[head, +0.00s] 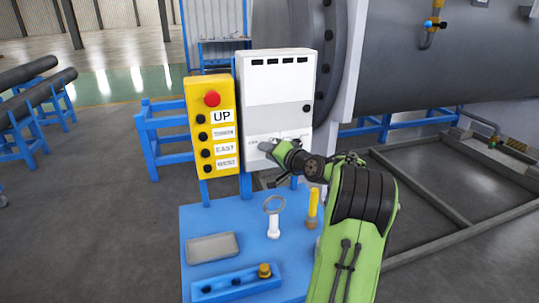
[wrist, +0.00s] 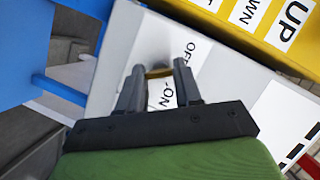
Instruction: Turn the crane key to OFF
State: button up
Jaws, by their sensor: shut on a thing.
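The white control cabinet (head: 278,98) stands upright behind the blue bench. My gripper (head: 267,147) is at the lower left of its front face. In the wrist view my gripper's two dark fingers (wrist: 159,68) are shut on a small brass-coloured piece, the crane key (wrist: 158,73). The OFF label (wrist: 189,50) is just right of the fingertips and the ON label (wrist: 166,94) shows between the fingers. Most of the key is hidden by the fingers, so I cannot tell which label it points to. In the head view the key is hidden by my gripper.
A yellow pendant (head: 211,125) with a red button hangs left of the cabinet.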

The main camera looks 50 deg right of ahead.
jog(key=shift+n+g+b, duration=0.35)
jog(key=shift+n+g, duration=0.15)
jog(key=shift+n, duration=0.3)
jog(key=o, duration=1)
jog(key=shift+h, duration=0.3)
jog(key=shift+o, duration=0.2)
jog(key=shift+s, duration=0.1)
jog(key=v, duration=1.5)
jog(key=shift+s, duration=0.3)
jog(key=shift+a+r, duration=0.1)
